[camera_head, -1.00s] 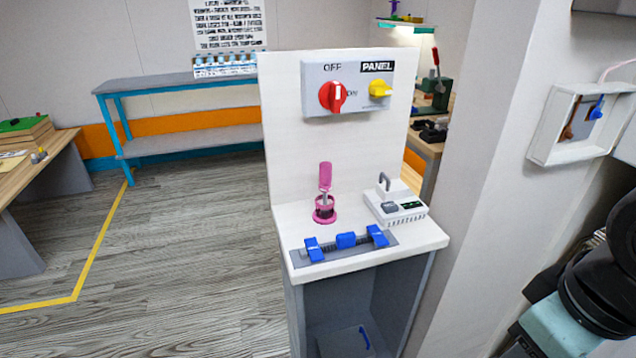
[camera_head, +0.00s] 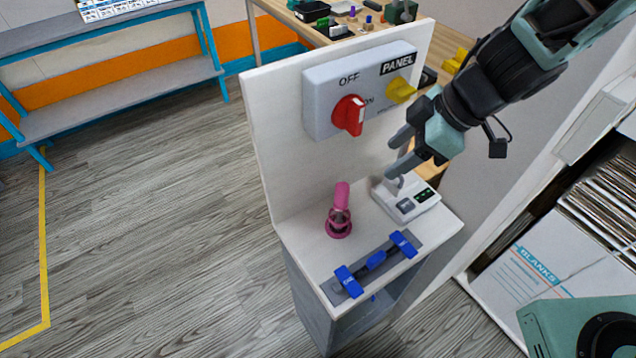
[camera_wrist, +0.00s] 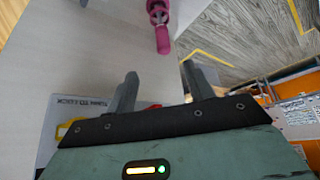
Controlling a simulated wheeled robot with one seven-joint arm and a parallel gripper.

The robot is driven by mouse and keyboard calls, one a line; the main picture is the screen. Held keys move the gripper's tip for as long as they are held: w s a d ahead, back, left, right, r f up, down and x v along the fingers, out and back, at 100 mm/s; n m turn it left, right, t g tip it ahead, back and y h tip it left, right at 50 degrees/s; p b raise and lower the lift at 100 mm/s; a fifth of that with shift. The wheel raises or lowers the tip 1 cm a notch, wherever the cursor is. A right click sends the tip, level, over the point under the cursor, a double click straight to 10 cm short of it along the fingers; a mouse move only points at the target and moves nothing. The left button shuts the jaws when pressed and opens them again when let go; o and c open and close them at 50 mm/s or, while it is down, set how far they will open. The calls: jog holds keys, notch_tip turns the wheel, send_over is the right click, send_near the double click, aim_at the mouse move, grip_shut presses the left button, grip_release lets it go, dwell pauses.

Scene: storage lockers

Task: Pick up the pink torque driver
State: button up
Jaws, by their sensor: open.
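The pink torque driver (camera_head: 341,197) stands upright in a pink ring-shaped holder (camera_head: 338,228) on the small white bench. Its handle points up. In the wrist view the driver (camera_wrist: 162,34) shows at the top centre, beyond the fingertips and apart from them. My gripper (camera_head: 396,155) is open and empty, above and to the right of the driver, over the white device with a hook. In the wrist view my gripper (camera_wrist: 160,85) shows its two fingers spread with nothing between them.
The white device (camera_head: 408,203) stands right of the driver. A blue clamp vise (camera_head: 375,262) lies in front. The upright panel with a red knob (camera_head: 350,115) and yellow knob (camera_head: 401,90) rises behind. A shelf with blanks (camera_head: 570,250) is at right.

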aim_at(341, 197)
jog(key=shift+s+b+x, duration=0.15)
jog(key=shift+b+x, duration=1.05)
jog(key=shift+x, duration=3.15)
jog(key=shift+s+b+x, duration=0.1)
jog(key=shift+b+x, duration=1.05)
jog(key=shift+x, duration=3.25)
jog(key=shift+a+r, duration=0.1)
jog(key=c, duration=1.1)
